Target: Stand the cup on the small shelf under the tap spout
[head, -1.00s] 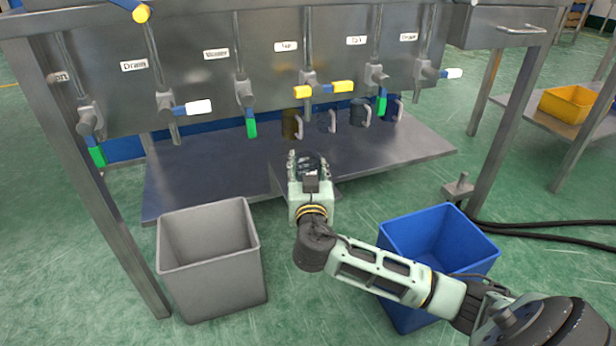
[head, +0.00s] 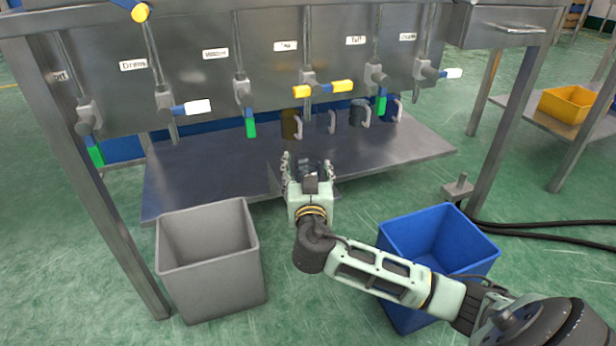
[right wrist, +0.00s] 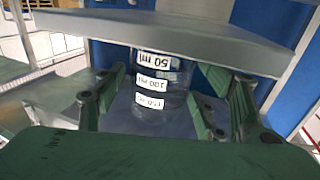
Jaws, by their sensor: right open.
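The cup is clear, with white volume labels; in the right wrist view the cup (right wrist: 162,98) sits between my open fingers against the edge of a flat grey plate (right wrist: 215,42). Its contact with the plate is hard to make out. In the head view the cup (head: 310,167) is a dark, glassy shape between the fingers, partly hidden. My right gripper (head: 307,163) is open around it, at the front of the bench, where the small shelf (head: 274,178) shows beside the gripper. The tap valve with yellow handles (head: 322,89) is above and behind. My left gripper is not in view.
Several mugs, including a brown one (head: 291,124), stand along the back of the dark bench (head: 210,180). A grey bin (head: 205,255) is at front left and a blue bin (head: 435,250) at front right, close to my arm. Taps hang from the panel above.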

